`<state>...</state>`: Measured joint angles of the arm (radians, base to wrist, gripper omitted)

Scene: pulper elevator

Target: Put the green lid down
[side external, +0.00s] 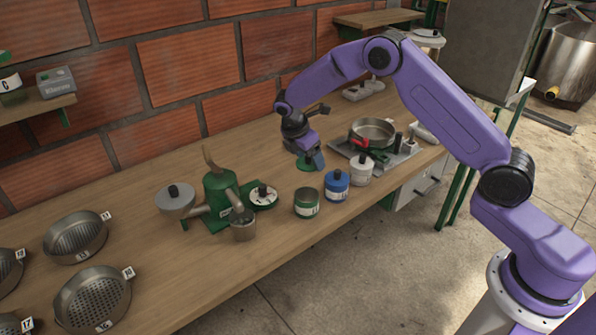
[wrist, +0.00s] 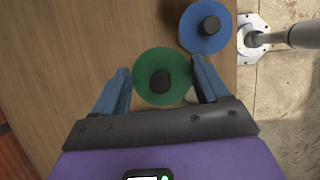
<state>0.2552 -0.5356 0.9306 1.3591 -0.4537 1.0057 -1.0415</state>
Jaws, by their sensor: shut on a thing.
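The green lid (wrist: 146,91), round with a black knob, sits between the two blue fingers of my gripper (wrist: 162,84) in the wrist view. My gripper (side external: 311,162) is shut on it. In the side view the green lid (side external: 304,164) shows low under the fingers, close to the wooden table; I cannot tell whether it touches the wood. A green jar (side external: 307,205) with a white label stands nearer the camera, with no knob showing on top.
A blue-lidded jar (side external: 337,186) and a white jar (side external: 360,170) stand close to the gripper on the right. A green machine (side external: 219,190) with a metal cup (side external: 243,227) is on the left. A tray with a steel pan (side external: 372,131) lies behind. Bare table (side external: 150,145) shows toward the wall.

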